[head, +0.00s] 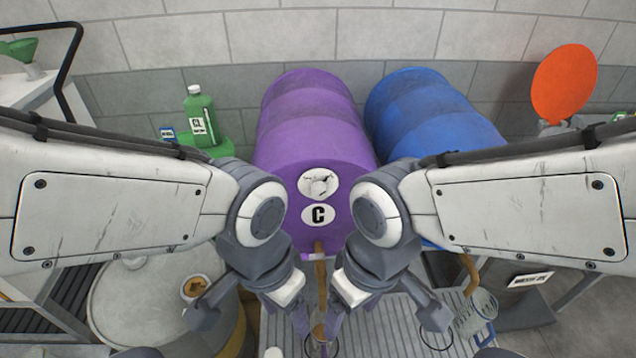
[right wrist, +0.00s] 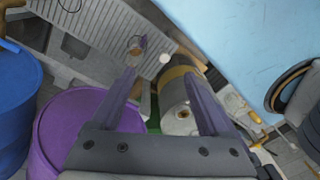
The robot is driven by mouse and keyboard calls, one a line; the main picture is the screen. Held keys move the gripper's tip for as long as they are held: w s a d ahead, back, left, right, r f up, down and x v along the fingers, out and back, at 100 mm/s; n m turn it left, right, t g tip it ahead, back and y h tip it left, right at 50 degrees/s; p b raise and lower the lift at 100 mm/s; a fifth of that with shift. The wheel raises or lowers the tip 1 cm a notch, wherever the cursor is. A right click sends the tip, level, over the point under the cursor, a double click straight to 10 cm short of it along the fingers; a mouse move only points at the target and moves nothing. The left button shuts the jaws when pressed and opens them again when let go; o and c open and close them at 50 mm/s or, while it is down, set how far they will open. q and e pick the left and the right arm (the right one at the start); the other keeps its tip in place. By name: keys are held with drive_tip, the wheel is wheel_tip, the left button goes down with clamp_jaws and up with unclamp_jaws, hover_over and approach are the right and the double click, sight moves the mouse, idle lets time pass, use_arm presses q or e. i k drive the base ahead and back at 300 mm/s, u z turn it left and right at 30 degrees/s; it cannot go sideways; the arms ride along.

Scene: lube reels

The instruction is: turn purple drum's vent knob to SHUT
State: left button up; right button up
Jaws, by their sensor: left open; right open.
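The purple drum (head: 305,120) lies on its side in the middle of the head view, its round end facing me. Its vent knob (head: 318,184) is a small pale knob on a white round dial above a white "C" label (head: 318,215). Dark marks ring the dial; they are too small to read. My left gripper (head: 288,308) and right gripper (head: 343,308) are both below the knob, close together, and touch neither it nor the label. In the right wrist view, my right gripper (right wrist: 165,85) is open and empty, and the purple drum (right wrist: 75,125) lies left of its fingers.
A blue drum (head: 430,110) lies beside the purple one. A brown tap (head: 319,258) hangs under the purple drum, above a grooved tray (head: 400,325). A green bottle (head: 203,115) stands left. An orange disc (head: 564,85) is right. A pale drum (head: 140,305) stands at lower left.

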sight(319, 189)
drive_tip(key=z, duration=1.7)
drive_tip(key=k, duration=0.9)
drive_tip(key=u, duration=1.8)
